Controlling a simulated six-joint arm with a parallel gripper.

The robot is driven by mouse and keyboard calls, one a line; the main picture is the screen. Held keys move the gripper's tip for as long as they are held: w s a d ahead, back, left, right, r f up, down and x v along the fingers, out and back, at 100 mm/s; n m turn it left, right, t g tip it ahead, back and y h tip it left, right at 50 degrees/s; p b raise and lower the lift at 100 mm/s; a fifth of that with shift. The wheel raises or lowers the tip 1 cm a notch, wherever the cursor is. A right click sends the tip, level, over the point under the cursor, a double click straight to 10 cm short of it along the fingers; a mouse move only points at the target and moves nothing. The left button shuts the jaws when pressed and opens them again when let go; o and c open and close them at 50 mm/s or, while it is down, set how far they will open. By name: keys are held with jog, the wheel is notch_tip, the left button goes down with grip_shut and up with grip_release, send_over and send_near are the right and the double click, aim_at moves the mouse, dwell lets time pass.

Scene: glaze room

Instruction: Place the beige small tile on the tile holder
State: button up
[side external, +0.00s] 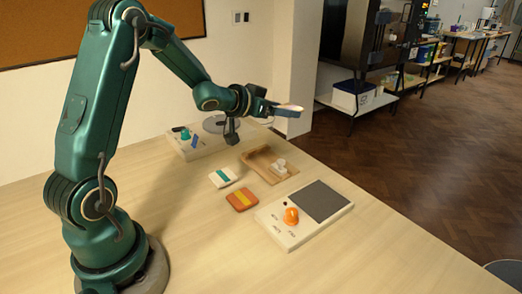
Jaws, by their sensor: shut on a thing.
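My gripper (274,106) is high above the back part of the table, pointing right. It is shut on a small, flat, pale thing with an orange tint (290,107). This looks like the beige small tile, but it is too small and partly hidden to be sure. Below it on the table is a shallow brown wooden tray (254,158) with a small white piece (280,166) at its right side. I cannot tell whether the tray or the white piece is the tile holder. The held thing is well clear of both.
A white block with a teal stripe (223,177) and an orange one with a yellow stripe (241,199) lie left of the tray. A beige device with a dark pad (320,201) and orange knob (291,216) stands in front. Another device (195,150) is behind. The front table is clear.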

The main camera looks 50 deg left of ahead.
jog(key=m+h, duration=0.1)
send_over(256, 162)
notch_tip(256, 162, down, 6)
jog(key=shift+f, duration=3.4)
jog(key=shift+f, duration=0.45)
